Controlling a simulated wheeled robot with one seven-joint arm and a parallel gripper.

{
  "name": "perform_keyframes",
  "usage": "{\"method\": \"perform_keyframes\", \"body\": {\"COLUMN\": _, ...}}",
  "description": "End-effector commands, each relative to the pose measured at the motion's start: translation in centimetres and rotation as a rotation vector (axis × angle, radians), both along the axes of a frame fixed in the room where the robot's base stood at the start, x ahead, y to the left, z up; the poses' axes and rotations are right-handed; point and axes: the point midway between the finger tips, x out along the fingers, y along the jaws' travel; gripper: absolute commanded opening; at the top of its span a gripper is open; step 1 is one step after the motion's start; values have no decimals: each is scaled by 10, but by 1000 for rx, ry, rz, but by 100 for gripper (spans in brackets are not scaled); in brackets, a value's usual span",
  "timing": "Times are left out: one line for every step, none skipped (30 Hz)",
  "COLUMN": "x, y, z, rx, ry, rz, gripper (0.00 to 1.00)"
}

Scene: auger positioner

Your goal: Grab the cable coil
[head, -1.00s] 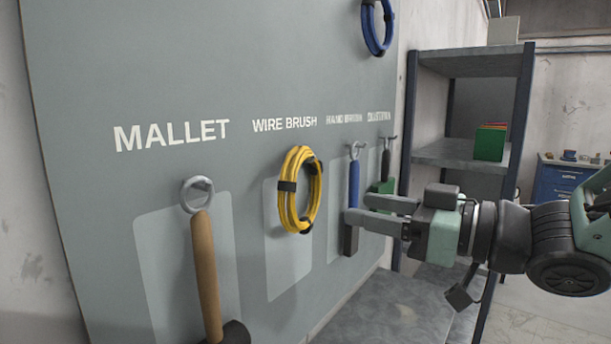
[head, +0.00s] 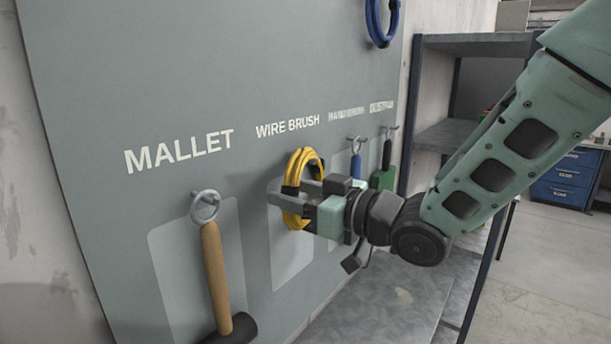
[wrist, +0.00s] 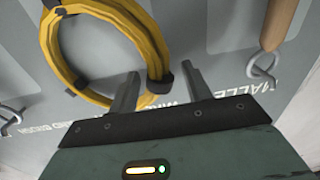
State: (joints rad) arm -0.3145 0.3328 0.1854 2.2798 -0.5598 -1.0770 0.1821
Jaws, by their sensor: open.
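A yellow cable coil (head: 306,165) with black ties hangs on the grey board under the label WIRE BRUSH. My open gripper (head: 276,192) is at the coil, its fingers covering part of the ring in the head view. In the wrist view, the yellow coil (wrist: 53,55) fills the upper left. My gripper (wrist: 162,74) has one finger over the ring's opening and the other outside its right side. A strand with a black tie shows between the fingers. Contact cannot be told. The coil's hook is hidden.
A mallet (head: 214,275) hangs left of the coil. A blue-handled tool (head: 356,167) and a green brush (head: 384,178) hang to the right. A blue coil (head: 381,22) hangs higher up. A metal shelf (head: 448,137) stands beyond the board.

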Motion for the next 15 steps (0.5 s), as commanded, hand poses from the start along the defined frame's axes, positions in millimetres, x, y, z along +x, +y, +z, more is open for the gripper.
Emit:
{"method": "perform_keyframes", "body": {"x": 3, "y": 5, "z": 2, "rx": 0, "ry": 2, "rz": 1, "gripper": 49}}
{"method": "perform_keyframes", "body": {"x": 4, "y": 7, "z": 1, "rx": 0, "ry": 1, "rz": 1, "gripper": 49}}
{"method": "perform_keyframes", "body": {"x": 5, "y": 9, "z": 1, "rx": 0, "ry": 1, "rz": 1, "gripper": 49}}
{"method": "perform_keyframes", "body": {"x": 6, "y": 10, "z": 0, "rx": 0, "ry": 1, "rz": 0, "gripper": 49}}
{"method": "perform_keyframes", "body": {"x": 6, "y": 10, "z": 0, "rx": 0, "ry": 1, "rz": 0, "gripper": 49}}
{"method": "perform_keyframes", "body": {"x": 7, "y": 10, "z": -1, "rx": 0, "ry": 1, "rz": 0, "gripper": 49}}
{"method": "perform_keyframes", "body": {"x": 7, "y": 11, "z": -1, "rx": 0, "ry": 1, "rz": 0, "gripper": 49}}
{"method": "perform_keyframes", "body": {"x": 7, "y": 10, "z": -1, "rx": -1, "ry": 1, "rz": 0, "gripper": 49}}
{"method": "perform_keyframes", "body": {"x": 7, "y": 10, "z": -1, "rx": -1, "ry": 1, "rz": 0, "gripper": 49}}
{"method": "perform_keyframes", "body": {"x": 7, "y": 10, "z": -1, "rx": -1, "ry": 1, "rz": 0, "gripper": 49}}
{"method": "perform_keyframes", "body": {"x": 7, "y": 10, "z": -1, "rx": 0, "ry": 0, "rz": 0, "gripper": 49}}
{"method": "perform_keyframes", "body": {"x": 7, "y": 10, "z": -1, "rx": 0, "ry": 0, "rz": 0, "gripper": 40}}
{"method": "perform_keyframes", "body": {"x": 7, "y": 10, "z": -1, "rx": 0, "ry": 0, "rz": 0, "gripper": 32}}
{"method": "perform_keyframes", "body": {"x": 7, "y": 10, "z": -1, "rx": 0, "ry": 0, "rz": 0, "gripper": 24}}
{"method": "perform_keyframes", "body": {"x": 7, "y": 10, "z": -1, "rx": 0, "ry": 0, "rz": 0, "gripper": 13}}
